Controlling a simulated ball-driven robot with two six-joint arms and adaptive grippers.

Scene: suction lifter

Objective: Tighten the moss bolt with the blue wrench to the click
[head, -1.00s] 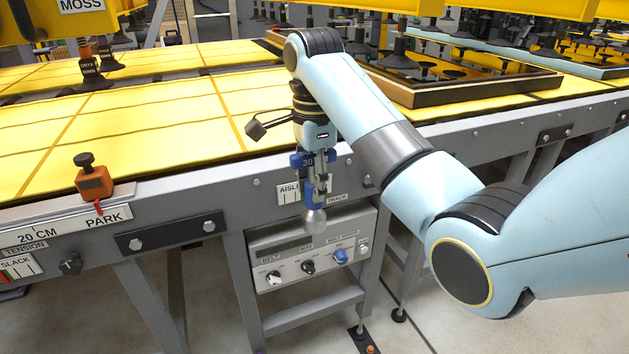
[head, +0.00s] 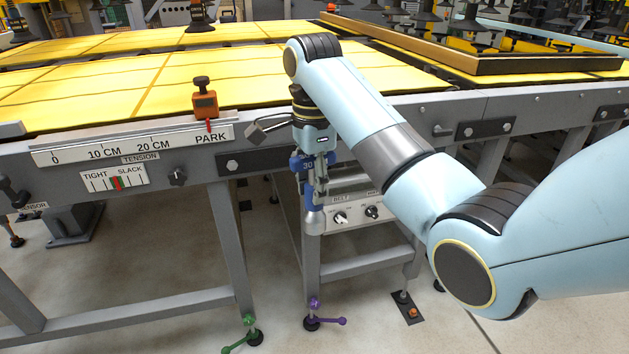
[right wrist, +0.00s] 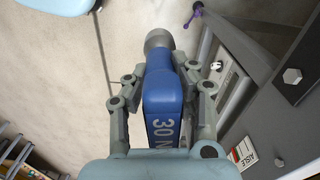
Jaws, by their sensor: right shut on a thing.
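The blue wrench (head: 308,163), marked 30, hangs head down in my right gripper (head: 318,178) in front of the conveyor frame. Its grey rounded end points to the floor in the head view. In the right wrist view the fingers of my right gripper (right wrist: 162,90) close on both sides of the blue wrench body (right wrist: 163,112), and the grey end (right wrist: 158,42) sticks out beyond them. The wrench is clear of any bolt that I can make out. I cannot pick out a moss bolt or a MOSS label now. My left gripper is out of view.
The yellow-topped conveyor (head: 90,95) fills the back. Its grey rail carries an orange stop (head: 205,102), a scale (head: 130,148) and bolted dark plates. A control box (head: 350,213) sits behind the wrench. Green (head: 240,340) and purple (head: 325,319) levers stand at leg feet. Open floor lies in front.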

